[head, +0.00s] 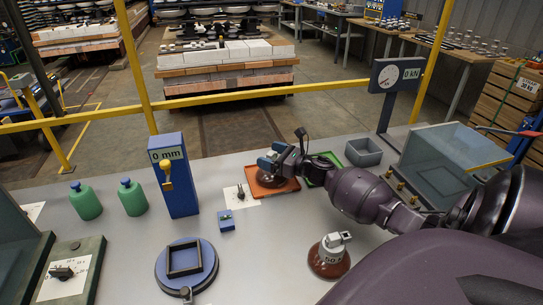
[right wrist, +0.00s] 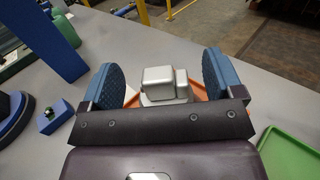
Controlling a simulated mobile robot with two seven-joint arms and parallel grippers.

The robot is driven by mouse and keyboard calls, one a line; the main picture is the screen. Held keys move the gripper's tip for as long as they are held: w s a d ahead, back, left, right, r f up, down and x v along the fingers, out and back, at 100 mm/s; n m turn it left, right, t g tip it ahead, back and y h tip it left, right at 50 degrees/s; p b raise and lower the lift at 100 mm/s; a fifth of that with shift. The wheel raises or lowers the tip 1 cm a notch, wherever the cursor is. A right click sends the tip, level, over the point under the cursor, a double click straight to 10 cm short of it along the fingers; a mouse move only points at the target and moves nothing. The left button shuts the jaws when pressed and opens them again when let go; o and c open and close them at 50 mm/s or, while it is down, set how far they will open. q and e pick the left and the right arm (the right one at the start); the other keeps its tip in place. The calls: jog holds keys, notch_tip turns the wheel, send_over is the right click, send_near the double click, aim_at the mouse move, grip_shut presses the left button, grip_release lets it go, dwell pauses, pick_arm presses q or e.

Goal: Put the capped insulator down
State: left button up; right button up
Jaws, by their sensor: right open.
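My right gripper (head: 275,157) is over the orange tray (head: 286,191). In the right wrist view its two blue-padded fingers (right wrist: 167,82) are open, with a grey metal cap (right wrist: 163,84) between them and a gap on each side. The brown disc of this capped insulator (head: 268,180) shows under the gripper in the head view, in the orange tray; the gripper hides its top. A second brown insulator with a light metal cap (head: 330,256) stands upright on the table nearer to me. My left gripper is not in view.
A green tray (head: 327,168) lies just right of the orange one, partly behind my arm. A grey bin (head: 363,152) and a clear-walled box (head: 440,160) stand further right. A blue post (head: 174,180), green bottles (head: 86,202) and a round blue stand (head: 170,282) are left.

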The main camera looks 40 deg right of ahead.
jog(key=v, duration=1)
jog(key=shift+s+d, duration=0.1)
jog(key=shift+s, duration=0.3)
jog(key=shift+s+d, duration=0.2)
jog(key=shift+s, duration=0.35)
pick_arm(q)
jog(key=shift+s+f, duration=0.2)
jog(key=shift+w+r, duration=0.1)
pick_arm(e)
jog(key=shift+r, duration=0.1)
